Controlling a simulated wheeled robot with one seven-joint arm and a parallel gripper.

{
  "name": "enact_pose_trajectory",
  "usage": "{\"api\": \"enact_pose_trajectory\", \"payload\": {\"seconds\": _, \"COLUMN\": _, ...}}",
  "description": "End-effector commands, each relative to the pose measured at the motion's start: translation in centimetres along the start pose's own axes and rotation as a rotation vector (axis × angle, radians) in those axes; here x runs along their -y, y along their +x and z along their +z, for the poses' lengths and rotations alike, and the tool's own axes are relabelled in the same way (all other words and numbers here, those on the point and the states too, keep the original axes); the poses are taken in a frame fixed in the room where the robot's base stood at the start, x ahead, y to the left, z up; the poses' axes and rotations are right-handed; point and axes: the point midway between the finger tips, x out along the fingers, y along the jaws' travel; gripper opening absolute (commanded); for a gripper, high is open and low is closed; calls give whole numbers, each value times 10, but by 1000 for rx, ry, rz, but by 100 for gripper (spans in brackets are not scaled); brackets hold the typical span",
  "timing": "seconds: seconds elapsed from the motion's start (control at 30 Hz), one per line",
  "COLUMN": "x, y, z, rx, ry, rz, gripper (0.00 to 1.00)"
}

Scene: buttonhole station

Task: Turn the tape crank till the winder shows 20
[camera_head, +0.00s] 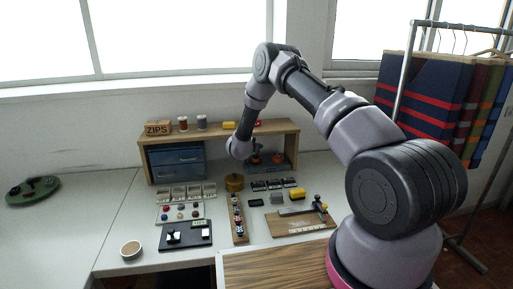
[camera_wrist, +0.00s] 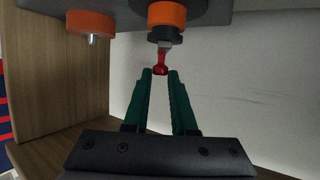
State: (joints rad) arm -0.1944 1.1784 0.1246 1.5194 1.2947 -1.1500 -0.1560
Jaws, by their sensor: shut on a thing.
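The tape winder shows in the wrist view as a dark grey body (camera_wrist: 225,10) with two orange round parts, a left one (camera_wrist: 90,24) with a metal pin and a middle one (camera_wrist: 167,14). A black hub and short crank arm come off the middle one, ending in a small red knob (camera_wrist: 161,68). My gripper (camera_wrist: 160,74) has its teal fingertips shut on the red knob. In the head view the orange parts (camera_head: 277,158) sit in the right bay of the shelf, and my wrist hides the fingers. I cannot read any number on the winder.
The wooden shelf (camera_head: 220,136) has blue drawers (camera_head: 178,160) on its left and a ZIPS box (camera_head: 158,128) on top. Several button trays, a wooden strip and a board (camera_head: 300,222) crowd the table in front. The table's left part (camera_head: 75,215) is mostly clear.

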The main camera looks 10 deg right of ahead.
Motion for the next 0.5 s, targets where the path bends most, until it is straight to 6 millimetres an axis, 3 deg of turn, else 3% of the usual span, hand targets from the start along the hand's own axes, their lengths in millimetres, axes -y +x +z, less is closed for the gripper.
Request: {"api": "enact_pose_trajectory", "payload": {"seconds": 0.5, "x": -1, "y": 0, "z": 4, "rx": 7, "ry": 14, "rz": 39, "gripper": 0}}
